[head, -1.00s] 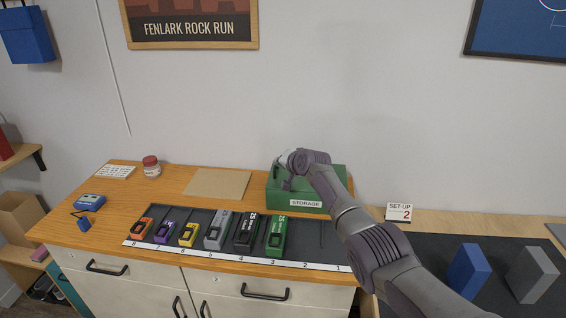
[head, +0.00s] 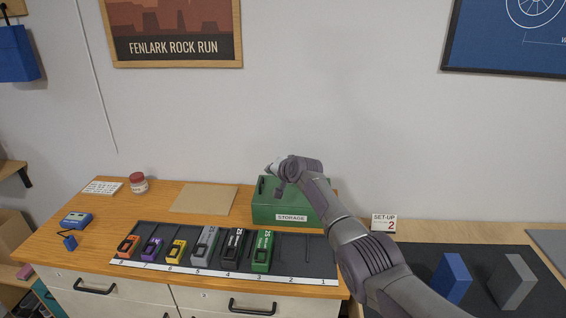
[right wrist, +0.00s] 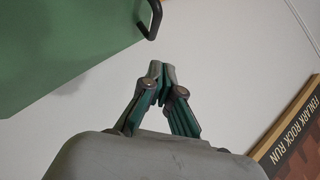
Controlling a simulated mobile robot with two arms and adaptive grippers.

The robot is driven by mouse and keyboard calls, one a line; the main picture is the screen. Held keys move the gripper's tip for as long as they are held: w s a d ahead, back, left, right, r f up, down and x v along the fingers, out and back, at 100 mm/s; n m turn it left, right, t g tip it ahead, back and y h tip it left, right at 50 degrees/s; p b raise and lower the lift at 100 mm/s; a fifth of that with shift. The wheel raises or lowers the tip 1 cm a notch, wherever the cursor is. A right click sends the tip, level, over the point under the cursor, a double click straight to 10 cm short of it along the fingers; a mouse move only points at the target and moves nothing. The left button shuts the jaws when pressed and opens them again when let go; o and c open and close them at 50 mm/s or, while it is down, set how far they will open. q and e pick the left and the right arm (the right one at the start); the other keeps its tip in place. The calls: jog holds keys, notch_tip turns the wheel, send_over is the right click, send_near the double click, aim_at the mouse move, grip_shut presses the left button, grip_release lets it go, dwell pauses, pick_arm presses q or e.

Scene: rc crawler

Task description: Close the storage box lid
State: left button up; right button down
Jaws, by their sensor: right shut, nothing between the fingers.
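The green storage box (head: 267,212) stands on the wooden counter against the wall, with a white STORAGE label on its front. My right arm reaches over it and covers much of its top. In the right wrist view the gripper (right wrist: 163,88) is shut and empty. A green panel (right wrist: 60,45) with a black handle (right wrist: 154,18), seemingly the lid, shows there, apart from the fingertips in the picture. How far the lid is open I cannot tell. My left gripper is not in view.
A dark numbered tray (head: 320,262) with several coloured cases lies in front of the box. A brown board (head: 203,199) lies to its left. A SET-UP card (head: 384,223) and a dark mat with blue and grey blocks are to the right.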

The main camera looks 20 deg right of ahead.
jog(key=a+r+v, duration=0.1)
jog(key=v, duration=0.8)
jog(key=shift+s, duration=0.2)
jog(key=shift+d, duration=0.15)
